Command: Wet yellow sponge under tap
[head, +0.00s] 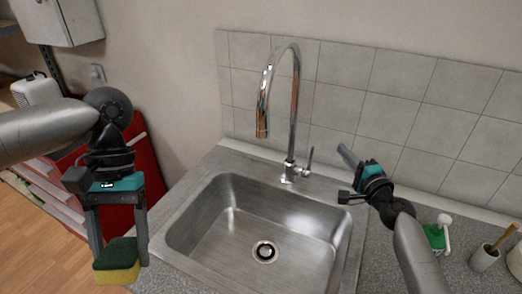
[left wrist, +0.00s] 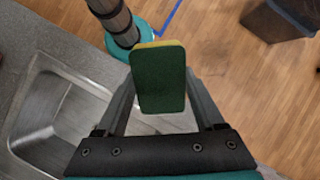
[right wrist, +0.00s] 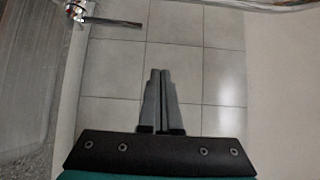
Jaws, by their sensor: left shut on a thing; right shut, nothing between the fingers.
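The yellow sponge (head: 117,273) with a dark green top layer is between the fingers of my left gripper (head: 115,250), which is shut on it. It hangs to the left of the sink, near the counter's left edge. In the left wrist view the sponge (left wrist: 159,78) shows its green face. The chrome tap (head: 293,110) stands behind the sink basin (head: 215,235), its spout end (head: 262,128) above the basin. No water stream is visible. The tap lever (head: 308,160) is on its right side. My right gripper (head: 347,157) is shut and empty, right of the lever, apart from it.
A green-and-white bottle (head: 437,235) and a cup with a brush (head: 484,257) stand on the counter at the right. A tiled wall (head: 400,90) rises close behind the tap. A red cabinet (head: 125,185) stands at the left.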

